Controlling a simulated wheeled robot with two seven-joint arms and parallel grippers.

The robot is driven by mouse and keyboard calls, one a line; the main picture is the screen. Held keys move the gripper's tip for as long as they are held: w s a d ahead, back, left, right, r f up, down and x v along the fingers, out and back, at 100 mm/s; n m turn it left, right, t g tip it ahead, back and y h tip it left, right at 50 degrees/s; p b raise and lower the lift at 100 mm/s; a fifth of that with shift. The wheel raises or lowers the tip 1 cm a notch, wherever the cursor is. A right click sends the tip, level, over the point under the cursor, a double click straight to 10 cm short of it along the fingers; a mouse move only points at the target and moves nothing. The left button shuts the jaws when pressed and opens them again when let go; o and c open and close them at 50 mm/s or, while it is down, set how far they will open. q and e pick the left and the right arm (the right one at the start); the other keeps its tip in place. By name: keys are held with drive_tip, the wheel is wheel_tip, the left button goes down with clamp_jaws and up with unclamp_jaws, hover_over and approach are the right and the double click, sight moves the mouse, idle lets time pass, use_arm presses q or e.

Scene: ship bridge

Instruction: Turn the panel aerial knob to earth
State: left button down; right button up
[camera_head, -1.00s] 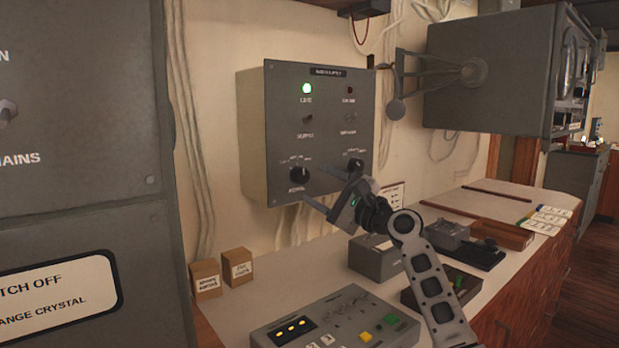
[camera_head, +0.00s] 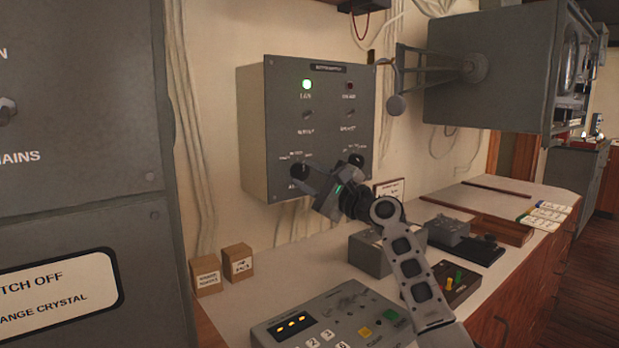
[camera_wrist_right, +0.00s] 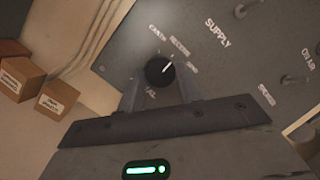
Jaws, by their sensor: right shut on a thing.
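The aerial knob (camera_head: 299,170) is a round black knob at the lower left of the grey wall panel (camera_head: 320,105). In the right wrist view the knob (camera_wrist_right: 158,72) sits between the two fingers of my right gripper (camera_wrist_right: 160,88), which is shut on it. The knob's white pointer line aims up and right, about toward the "RECEIVE" label (camera_wrist_right: 180,47). The "EARTH" label (camera_wrist_right: 157,33) lies to the left of that and "SEND" to the right. In the head view my right gripper (camera_head: 306,176) partly hides the knob and its labels. My left gripper is not in view.
A second black knob (camera_head: 355,160) is right of the gripper on the panel. A green lamp (camera_head: 306,84) glows above. Two small cardboard boxes (camera_head: 237,263) and a keypad console (camera_head: 330,322) stand on the desk below. A grey cabinet (camera_head: 75,150) fills the left.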

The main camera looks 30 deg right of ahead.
drive_tip(key=shift+n+b, duration=0.3)
drive_tip(key=shift+n, duration=0.3)
drive_tip(key=shift+n+y+b, duration=0.3)
drive_tip(key=shift+n, duration=0.5)
drive_tip(key=shift+d+n+g, duration=0.1)
drive_tip(key=shift+n+g, duration=0.4)
drive_tip(key=shift+n, duration=0.5)
drive_tip(key=n, duration=0.1)
drive_tip(key=n+g, duration=0.1)
drive_tip(key=n, duration=0.3)
drive_tip(key=shift+r+g+y, duration=0.25)
drive_tip(key=shift+g+y, duration=0.05)
drive_tip(key=o, duration=1)
drive_tip(key=shift+s+d, duration=0.1)
